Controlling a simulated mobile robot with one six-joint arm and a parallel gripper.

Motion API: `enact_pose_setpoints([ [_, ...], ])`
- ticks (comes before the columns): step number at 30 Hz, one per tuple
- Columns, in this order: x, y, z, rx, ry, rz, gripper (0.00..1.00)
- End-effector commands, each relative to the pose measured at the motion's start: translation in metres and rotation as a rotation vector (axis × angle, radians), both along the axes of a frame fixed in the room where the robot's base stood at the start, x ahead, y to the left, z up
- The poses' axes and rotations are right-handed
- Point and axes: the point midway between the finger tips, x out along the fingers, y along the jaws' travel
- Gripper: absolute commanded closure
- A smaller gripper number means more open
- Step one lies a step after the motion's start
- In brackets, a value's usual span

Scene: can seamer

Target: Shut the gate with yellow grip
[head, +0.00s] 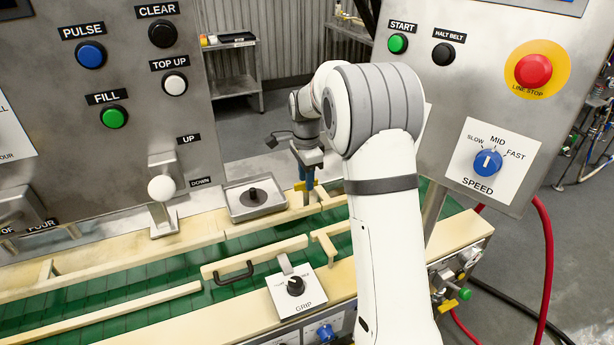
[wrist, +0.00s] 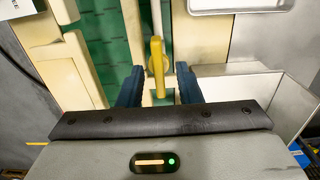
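The gate's yellow grip (wrist: 157,62) stands upright in the wrist view, in the space between the two dark blue fingers of my gripper (wrist: 160,78). The fingers are apart, with a gap on each side of the grip. In the head view, my gripper (head: 307,187) points down over the far rail of the green belt, and a bit of the yellow grip (head: 299,186) shows at its left. The gate panel itself is mostly hidden behind my gripper and arm, so I cannot tell how far it stands open.
A metal tray with a dark knob (head: 240,210) sits left of my gripper. Cream guide rails, one with a black handle (head: 233,273), flank the green belt (head: 110,273). A GRIP dial (head: 297,287) is in front. Button panels stand at left (head: 110,170) and right (head: 450,95).

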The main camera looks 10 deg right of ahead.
Motion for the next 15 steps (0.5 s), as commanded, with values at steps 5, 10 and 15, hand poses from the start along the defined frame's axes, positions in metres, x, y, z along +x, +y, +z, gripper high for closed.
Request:
enact_pose_setpoints([
  [5,-0.0001,0.0004,-0.0079,0.000,0.000,0.001,0.68],
  [10,-0.0001,0.0006,-0.0082,0.000,0.000,0.002,0.68],
  [15,-0.0001,0.0007,-0.0080,0.000,0.000,0.002,0.80],
])
